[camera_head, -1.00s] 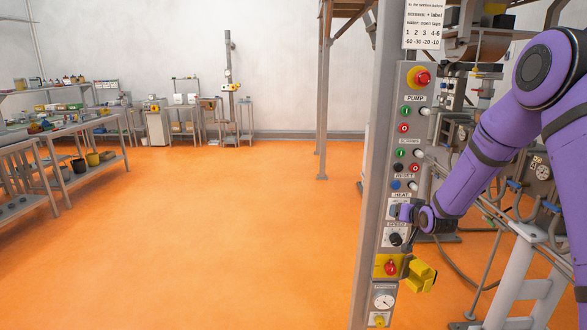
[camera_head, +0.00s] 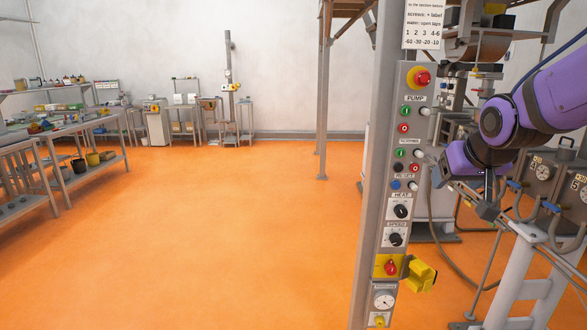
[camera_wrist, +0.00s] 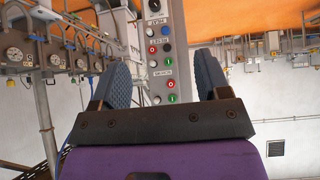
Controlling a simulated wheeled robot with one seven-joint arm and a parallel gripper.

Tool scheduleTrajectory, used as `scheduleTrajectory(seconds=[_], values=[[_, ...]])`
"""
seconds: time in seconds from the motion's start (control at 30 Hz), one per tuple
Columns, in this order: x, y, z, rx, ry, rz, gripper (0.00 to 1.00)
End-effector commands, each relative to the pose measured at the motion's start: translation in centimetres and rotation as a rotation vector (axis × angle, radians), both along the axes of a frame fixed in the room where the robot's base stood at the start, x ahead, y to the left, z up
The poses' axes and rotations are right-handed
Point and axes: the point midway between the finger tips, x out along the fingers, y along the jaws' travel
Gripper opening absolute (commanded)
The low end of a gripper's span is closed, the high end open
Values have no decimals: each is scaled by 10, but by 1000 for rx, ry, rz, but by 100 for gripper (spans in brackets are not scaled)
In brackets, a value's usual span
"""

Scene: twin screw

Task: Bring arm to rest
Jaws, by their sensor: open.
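My purple arm comes in from the right in the head view, with my gripper (camera_head: 464,193) at the right side of the grey control panel (camera_head: 416,125). The wrist view shows my gripper (camera_wrist: 163,75) with its two blue-grey fingers wide apart and nothing held between them. The panel (camera_wrist: 175,35) appears upside down beyond the fingers, with a gap to it. The panel carries a red emergency button (camera_head: 423,78), several round buttons and two dark knobs, HEAT (camera_head: 401,212) and SPEED (camera_head: 396,239).
Gauges and hoses (camera_head: 541,172) stand behind my arm at the right. Benches (camera_head: 85,145) stand at the left. The orange floor (camera_head: 220,230) between is clear.

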Motion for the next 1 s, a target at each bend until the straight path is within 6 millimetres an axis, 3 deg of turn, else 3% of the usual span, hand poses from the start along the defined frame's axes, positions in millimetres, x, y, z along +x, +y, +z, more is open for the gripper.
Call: scheduleTrajectory(seconds=[0.23,0.4,0.53,0.7,1.0], values=[[-92,7,22,-2,92,11,69],[-154,11,25,8,161,25,69],[-191,13,23,16,206,39,69],[-219,14,20,23,242,51,69],[-225,15,19,26,251,55,69]])
